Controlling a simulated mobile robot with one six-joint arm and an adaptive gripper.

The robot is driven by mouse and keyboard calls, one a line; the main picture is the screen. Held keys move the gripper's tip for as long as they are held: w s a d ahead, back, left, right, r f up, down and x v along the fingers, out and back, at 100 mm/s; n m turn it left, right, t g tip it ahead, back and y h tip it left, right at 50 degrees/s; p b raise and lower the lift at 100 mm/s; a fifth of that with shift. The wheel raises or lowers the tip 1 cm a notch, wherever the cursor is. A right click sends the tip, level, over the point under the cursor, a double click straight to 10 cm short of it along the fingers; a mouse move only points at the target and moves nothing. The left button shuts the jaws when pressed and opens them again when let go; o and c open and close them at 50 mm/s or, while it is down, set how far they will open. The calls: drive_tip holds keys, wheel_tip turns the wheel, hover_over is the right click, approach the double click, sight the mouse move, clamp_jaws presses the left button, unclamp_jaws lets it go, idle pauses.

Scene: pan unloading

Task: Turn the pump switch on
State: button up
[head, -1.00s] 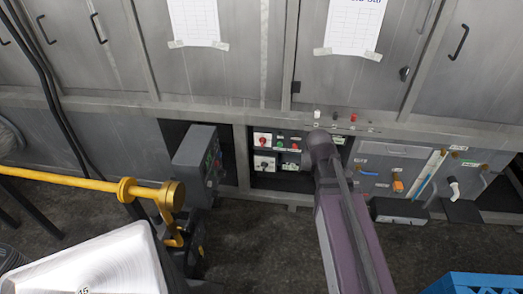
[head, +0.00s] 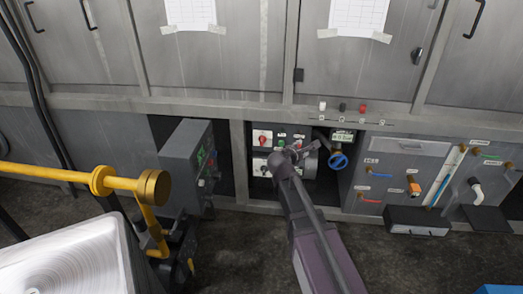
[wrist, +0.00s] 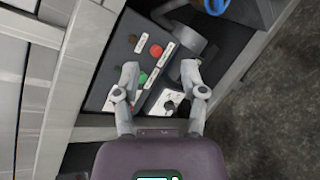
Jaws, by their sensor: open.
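A dark control panel (wrist: 118,85) sits in a low opening of the grey cabinet wall. In the head view it has a red rotary switch (head: 262,136) on a white plate and a black-knobbed switch (head: 261,167) on a white plate below. The wrist view shows a red button (wrist: 156,50), a green button (wrist: 142,77) and a black knob (wrist: 169,105) on a white plate. I cannot read which is the pump switch. My gripper (wrist: 160,72) is open and empty in front of the panel, its fingers spread over the buttons. The arm hides part of the panel.
A grey box (head: 187,160) juts out left of the panel. A blue valve wheel (head: 338,161) and a grey pipe are close on the right. A yellow rail (head: 110,182) and a white tray (head: 60,255) stand at the lower left.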

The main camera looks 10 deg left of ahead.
sight(262, 140)
drive_tip(key=w+a+f+n+t+y+b, duration=0.2)
drive_tip(key=a+f+n+b, duration=0.2)
drive_tip(key=a+n+b, duration=0.2)
drive_tip(key=w+a+f+n+t+y+b, duration=0.2)
drive_tip(key=a+f+n+b, duration=0.3)
drive_tip(key=a, duration=0.5)
drive_tip(key=n+t+y+b, duration=0.1)
drive_tip(key=n+b, duration=0.1)
drive_tip(key=shift+a+n+b, duration=0.25)
drive_tip(key=shift+n+b, duration=0.05)
drive_tip(key=shift+n, duration=0.1)
drive_tip(key=shift+w+d, duration=0.15)
drive_tip(key=shift+w, duration=3.3)
drive_tip(key=shift+w+d, duration=0.1)
drive_tip(key=shift+w, duration=3.3)
clamp_jaws()
